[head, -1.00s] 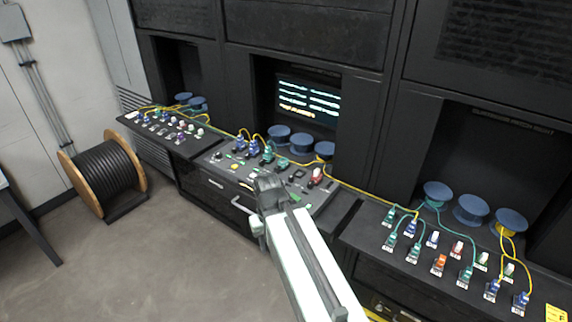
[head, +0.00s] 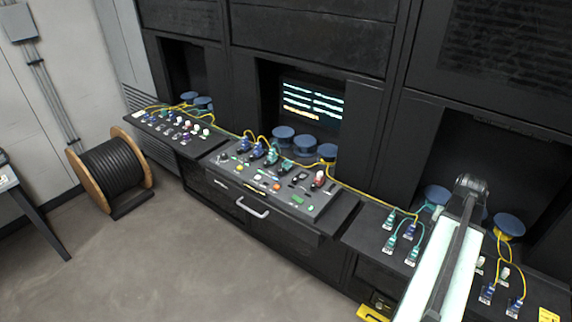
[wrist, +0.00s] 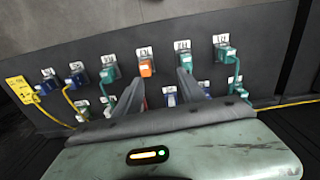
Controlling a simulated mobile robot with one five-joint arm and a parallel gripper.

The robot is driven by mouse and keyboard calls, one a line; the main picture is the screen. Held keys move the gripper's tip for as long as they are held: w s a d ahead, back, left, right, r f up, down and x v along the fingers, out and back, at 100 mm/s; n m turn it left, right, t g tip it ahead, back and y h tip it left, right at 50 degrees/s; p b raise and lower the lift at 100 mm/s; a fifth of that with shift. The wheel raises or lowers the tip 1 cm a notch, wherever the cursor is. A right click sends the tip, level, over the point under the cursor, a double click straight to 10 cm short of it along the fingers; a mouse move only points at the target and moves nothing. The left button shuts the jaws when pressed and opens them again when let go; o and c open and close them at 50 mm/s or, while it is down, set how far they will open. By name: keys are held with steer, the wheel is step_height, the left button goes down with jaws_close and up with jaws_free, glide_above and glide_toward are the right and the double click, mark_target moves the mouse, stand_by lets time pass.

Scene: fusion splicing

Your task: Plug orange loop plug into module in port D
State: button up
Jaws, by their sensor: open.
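The left fingertip is close to the orange plug in the picture; the right one is by a teal plug (wrist: 185,58). I cannot tell the height of the fingers above the panel. White labels stand by the ports, but their letters are too small to read surely, so I cannot pick out port D.
Other blue (wrist: 78,76) and teal (wrist: 222,50) plugs flank the orange one, some with yellow or teal cables. A yellow card (wrist: 20,90) lies at one end. Blue spools (head: 509,225) stand behind. The middle console (head: 250,180) has a drawer handle; open floor lies in front.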

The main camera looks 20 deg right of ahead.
steer(key=s+d, duration=0.2)
steer(key=shift+s+r+m, duration=0.15)
steer(key=shift+s+m, duration=0.15)
steer(key=shift+s, duration=0.05)
step_height(320, 180, down, 9)
steer(key=b, duration=0.9)
steer(key=shift+w, duration=0.1)
stand_by(0.5)
jaws_close()
stand_by(1.2)
